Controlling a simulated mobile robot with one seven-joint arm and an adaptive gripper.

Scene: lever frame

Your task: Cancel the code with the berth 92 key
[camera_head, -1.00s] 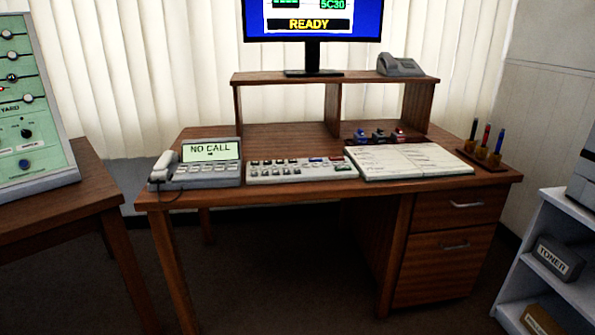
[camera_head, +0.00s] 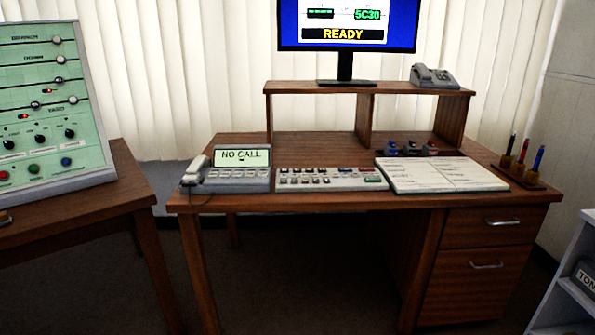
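The monitor (camera_head: 346,24) on the desk riser shows a blue screen with "5C30" in green and "READY" in yellow. A grey keypad panel (camera_head: 332,179) lies on the desk, with rows of dark keys and a few blue, red and green ones. Its key labels are too small to read, so I cannot tell which key is for berth 92. A desk phone (camera_head: 229,170) to its left shows "NO CALL". My gripper is not in view.
The wooden desk (camera_head: 300,203) has an open book (camera_head: 440,174), several stamps behind it and a pen holder (camera_head: 518,176). A grey phone (camera_head: 434,76) sits on the riser. A green lever panel (camera_head: 50,105) stands on the left table. A white shelf is at the lower right.

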